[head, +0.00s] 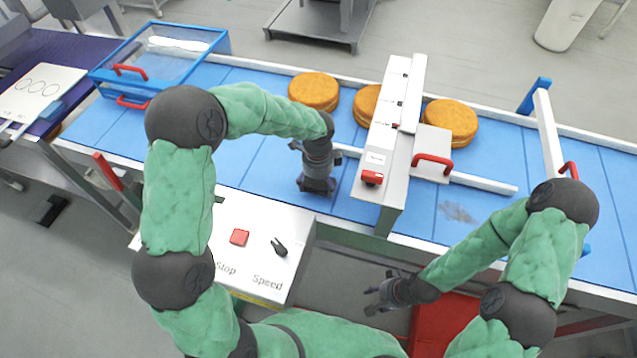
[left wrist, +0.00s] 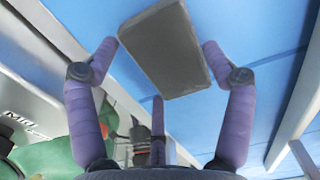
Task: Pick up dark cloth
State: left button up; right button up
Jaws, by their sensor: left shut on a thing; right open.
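The dark cloth (left wrist: 165,48) shows in the left wrist view as a flat dark grey pad with straight edges, tilted between my left fingertips. My left gripper (left wrist: 160,50) is shut on it, with a finger at each side. In the head view my left gripper (head: 317,186) points down over the blue belt, left of the white guard; the cloth there is hard to tell from the dark fingers. My right gripper (head: 384,294) is open and empty, in front of the belt near the red box.
The blue belt (head: 250,165) carries several round filled cakes (head: 314,90) along its far side. A white guard (head: 392,140) with red handles spans it. A grey smudge (head: 457,212) marks the belt. A control box (head: 250,240) stands in front; a clear-lidded blue bin (head: 112,80) is at left.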

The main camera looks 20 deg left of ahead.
aim_at(318, 185)
pick_arm(q)
jog(key=shift+r, duration=0.55)
notch_tip(318, 185, up, 2)
jog(key=shift+r+p, duration=0.25)
jog(key=shift+p, duration=0.35)
jog(key=s+d+r+p, duration=0.2)
jog(key=s+d+r, duration=0.1)
jog(key=s+r, duration=0.6)
jog(key=shift+s+d+r, duration=0.2)
jog(key=shift+s+d, duration=0.1)
jog(key=shift+s, duration=1.95)
jog(key=o, duration=0.4)
jog(key=shift+c, duration=1.4)
